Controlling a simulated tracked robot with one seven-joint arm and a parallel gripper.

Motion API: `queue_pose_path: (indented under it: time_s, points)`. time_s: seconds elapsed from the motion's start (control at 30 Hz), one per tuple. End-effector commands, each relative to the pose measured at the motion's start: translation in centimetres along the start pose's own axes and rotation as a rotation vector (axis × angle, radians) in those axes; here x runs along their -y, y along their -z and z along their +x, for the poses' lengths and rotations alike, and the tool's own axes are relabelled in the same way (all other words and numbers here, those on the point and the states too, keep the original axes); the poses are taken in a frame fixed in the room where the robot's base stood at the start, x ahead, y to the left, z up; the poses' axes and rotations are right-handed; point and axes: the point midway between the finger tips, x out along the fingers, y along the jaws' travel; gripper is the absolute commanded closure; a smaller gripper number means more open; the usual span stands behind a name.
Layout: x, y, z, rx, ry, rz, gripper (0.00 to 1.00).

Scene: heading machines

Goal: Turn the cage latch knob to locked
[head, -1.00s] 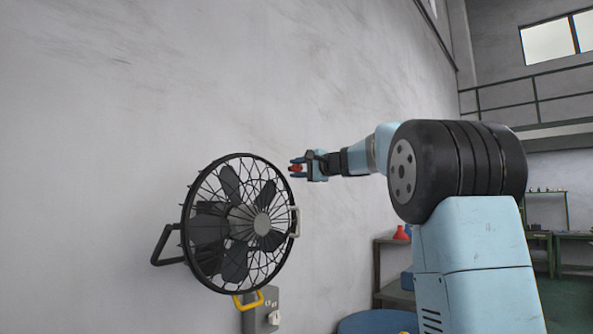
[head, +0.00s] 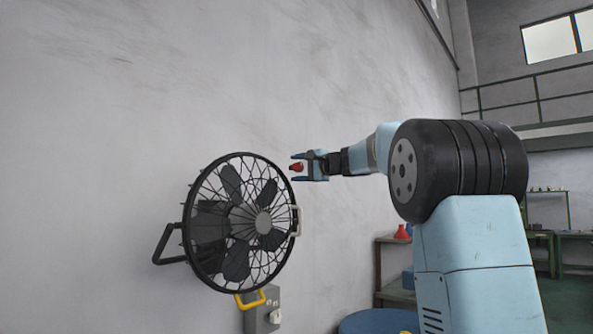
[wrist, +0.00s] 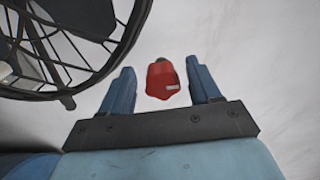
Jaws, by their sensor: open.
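The red knob (wrist: 162,82) has a dark stem at its far end and a small pale mark on its side. It sits between the two blue fingers of my open gripper (wrist: 162,73), with a gap on each side in the wrist view. In the head view the red knob (head: 296,167) shows between the spread fingers of my gripper (head: 298,168), above and right of the fan. The black fan cage (head: 240,222) is at the wall. Its rim (wrist: 97,77) also shows at upper left in the wrist view. What the knob's stem joins is not clear.
A grey handle (head: 297,221) is on the cage's right rim. A grey box (head: 263,308) with a yellow handle (head: 250,299) is below the fan. A support bracket (head: 167,245) stands at its left. The wall beyond my gripper is bare.

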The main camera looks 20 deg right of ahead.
Motion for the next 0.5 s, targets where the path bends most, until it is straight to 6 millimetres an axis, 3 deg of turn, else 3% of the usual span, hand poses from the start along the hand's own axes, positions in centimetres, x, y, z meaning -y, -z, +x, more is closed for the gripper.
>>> queue_pose_path:
  time_s: [0.23, 0.5]
  points:
    - [0.1, 0.1, -1.9, -0.003, 0.001, -0.001, 0.38]
    - [0.1, 0.0, -7.0, -0.003, 0.001, -0.001, 0.38]
